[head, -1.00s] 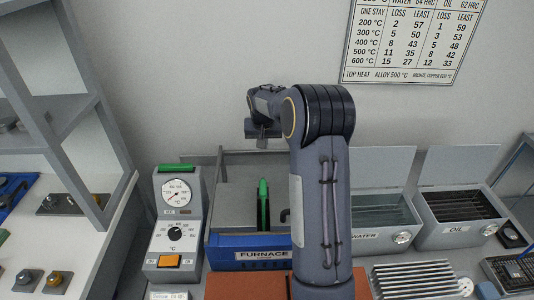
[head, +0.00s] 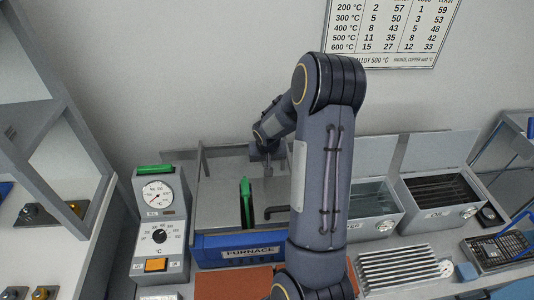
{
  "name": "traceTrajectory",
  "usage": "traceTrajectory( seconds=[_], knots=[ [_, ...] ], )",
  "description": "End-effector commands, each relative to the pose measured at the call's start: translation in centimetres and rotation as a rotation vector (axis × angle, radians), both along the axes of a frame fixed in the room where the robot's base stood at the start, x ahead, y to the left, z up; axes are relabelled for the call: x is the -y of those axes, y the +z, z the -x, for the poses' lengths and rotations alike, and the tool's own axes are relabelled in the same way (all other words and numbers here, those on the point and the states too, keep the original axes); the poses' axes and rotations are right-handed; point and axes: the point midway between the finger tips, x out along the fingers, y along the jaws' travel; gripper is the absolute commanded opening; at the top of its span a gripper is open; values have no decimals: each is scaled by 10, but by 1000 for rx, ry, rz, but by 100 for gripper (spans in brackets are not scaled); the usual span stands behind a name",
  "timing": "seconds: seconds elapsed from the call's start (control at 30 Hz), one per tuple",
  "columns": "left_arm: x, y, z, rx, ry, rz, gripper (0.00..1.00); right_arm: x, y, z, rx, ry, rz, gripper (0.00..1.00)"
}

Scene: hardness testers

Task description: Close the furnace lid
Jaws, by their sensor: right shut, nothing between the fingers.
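The furnace (head: 250,252) has a blue front with a white label and stands at centre left in the head view. Its grey lid (head: 220,195) is a flat plate above the blue front, with a green upright handle (head: 246,205) on it. I cannot tell the lid's exact angle. My right gripper (head: 268,170) is shut and empty. It points down over the rear part of the lid, behind and right of the green handle; contact cannot be made out. My right arm hides the furnace's right side. My left gripper is not in view.
A control box with a dial (head: 158,195) stands just left of the furnace. Water (head: 376,228) and oil (head: 440,215) tanks with raised lids stand to the right. A ribbed metal rack (head: 395,268) lies in front of them. A grey shelf frame (head: 80,135) rises at left.

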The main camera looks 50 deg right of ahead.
Motion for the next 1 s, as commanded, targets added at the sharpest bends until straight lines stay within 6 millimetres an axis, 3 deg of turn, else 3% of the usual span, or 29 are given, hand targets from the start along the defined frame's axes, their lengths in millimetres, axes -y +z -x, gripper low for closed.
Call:
traceTrajectory(
  seconds=[0.03,0.33,0.73,1.0],
  knots=[
    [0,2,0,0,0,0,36,2,-10,-2,-4,0,-1,0],
    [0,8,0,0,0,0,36,-22,-7,26,-1,3,1,0],
    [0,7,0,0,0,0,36,-24,-8,29,1,0,1,0],
    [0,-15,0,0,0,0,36,-32,-11,37,1,0,0,0]
  ],
)
